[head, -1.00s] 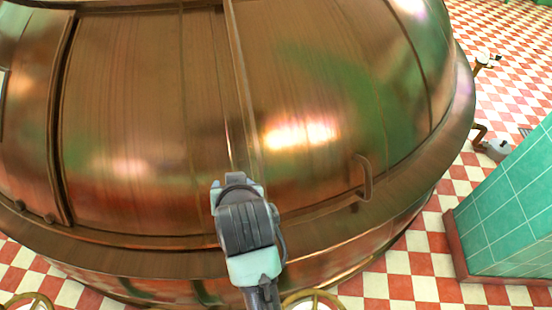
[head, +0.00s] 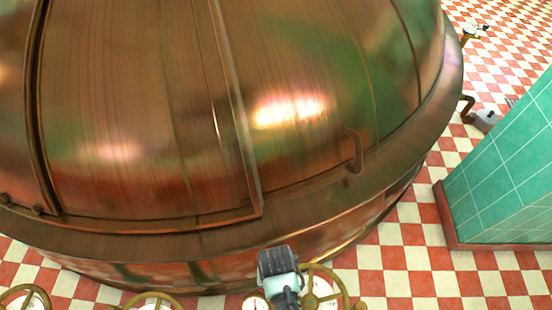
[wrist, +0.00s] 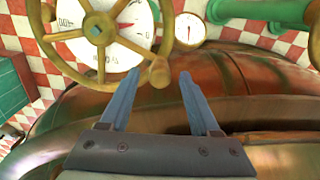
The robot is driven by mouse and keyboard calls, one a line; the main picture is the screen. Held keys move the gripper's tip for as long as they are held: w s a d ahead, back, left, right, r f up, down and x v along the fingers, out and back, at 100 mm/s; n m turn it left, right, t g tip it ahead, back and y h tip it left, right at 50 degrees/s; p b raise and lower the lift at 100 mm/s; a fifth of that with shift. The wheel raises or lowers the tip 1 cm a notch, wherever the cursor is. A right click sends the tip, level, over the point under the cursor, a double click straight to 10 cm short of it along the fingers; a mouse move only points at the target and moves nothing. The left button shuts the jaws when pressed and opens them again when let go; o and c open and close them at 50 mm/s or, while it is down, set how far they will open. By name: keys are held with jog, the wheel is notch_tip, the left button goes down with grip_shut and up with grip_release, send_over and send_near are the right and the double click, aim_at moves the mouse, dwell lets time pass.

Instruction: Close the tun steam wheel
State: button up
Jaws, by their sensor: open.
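A brass handwheel (wrist: 98,28) with spokes and a round knob (wrist: 158,75) on its rim fills the upper left of the wrist view, in front of a white dial. In the head view a brass wheel (head: 338,276) shows at the bottom edge, just right of my wrist; it appears to be the same one. My gripper (wrist: 168,70) is open, its two blue-grey fingers pointing toward the wheel. The knob is just by the left fingertip; I cannot tell whether they touch. In the head view my fingers are hidden. No wheel label is readable.
A large copper kettle (head: 150,120) fills the head view. Two more brass wheels (head: 155,298) (head: 22,292) stand at the bottom left. A smaller gauge (wrist: 191,30) and green pipes (wrist: 265,10) are beyond the wheel. A green tiled block (head: 505,180) stands at right on checkered floor.

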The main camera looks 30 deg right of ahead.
jog(key=shift+f, duration=1.6)
grip_shut()
